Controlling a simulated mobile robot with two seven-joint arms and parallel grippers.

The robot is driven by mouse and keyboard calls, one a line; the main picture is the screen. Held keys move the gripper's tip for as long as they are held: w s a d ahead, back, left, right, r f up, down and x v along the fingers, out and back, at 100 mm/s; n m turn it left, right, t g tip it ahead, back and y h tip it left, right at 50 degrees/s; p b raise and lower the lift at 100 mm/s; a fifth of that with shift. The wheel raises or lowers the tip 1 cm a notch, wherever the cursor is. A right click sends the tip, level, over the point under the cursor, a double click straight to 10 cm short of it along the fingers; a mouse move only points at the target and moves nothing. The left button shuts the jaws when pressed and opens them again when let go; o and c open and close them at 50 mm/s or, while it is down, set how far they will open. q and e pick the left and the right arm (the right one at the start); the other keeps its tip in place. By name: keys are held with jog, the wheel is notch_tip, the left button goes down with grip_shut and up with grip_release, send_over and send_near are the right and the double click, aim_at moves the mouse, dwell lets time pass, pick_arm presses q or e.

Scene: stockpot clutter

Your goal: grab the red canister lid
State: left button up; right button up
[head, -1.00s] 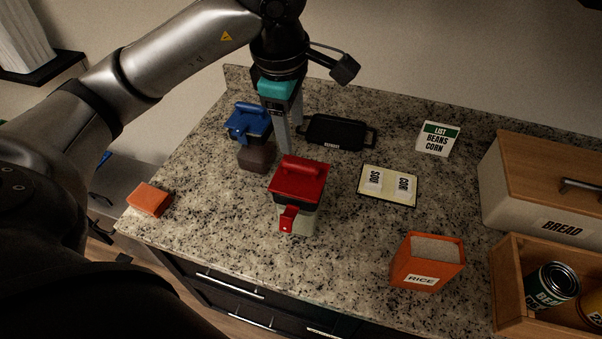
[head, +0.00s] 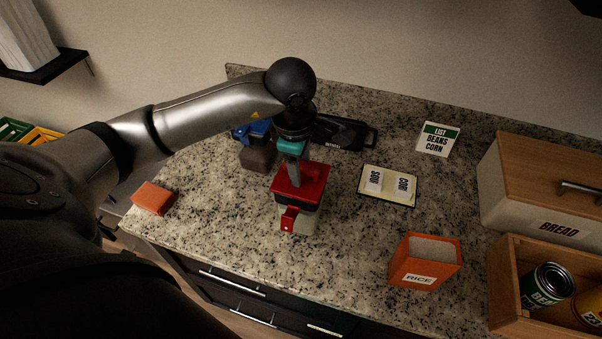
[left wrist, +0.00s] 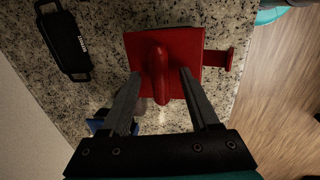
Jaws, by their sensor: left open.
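The red canister lid (head: 287,184) sits on a pale canister (head: 300,219) on the granite counter, with its red latch (head: 289,219) at the front. In the left wrist view the lid (left wrist: 190,50) shows from above, with a raised handle (left wrist: 159,72) along its middle. My left gripper (head: 297,182) points down at the lid from above. It is open, and its fingers (left wrist: 160,80) stand on either side of the handle, apart from it in the wrist picture. Whether the fingertips touch the lid top I cannot tell. My right gripper is not in view.
A blue-lidded canister (head: 255,155) stands just behind left, partly behind my arm. A black tray (head: 350,134) lies behind. An orange block (head: 153,198) is at left.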

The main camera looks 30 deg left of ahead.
pick_arm(q)
jog(key=shift+c, duration=0.4)
grip_shut()
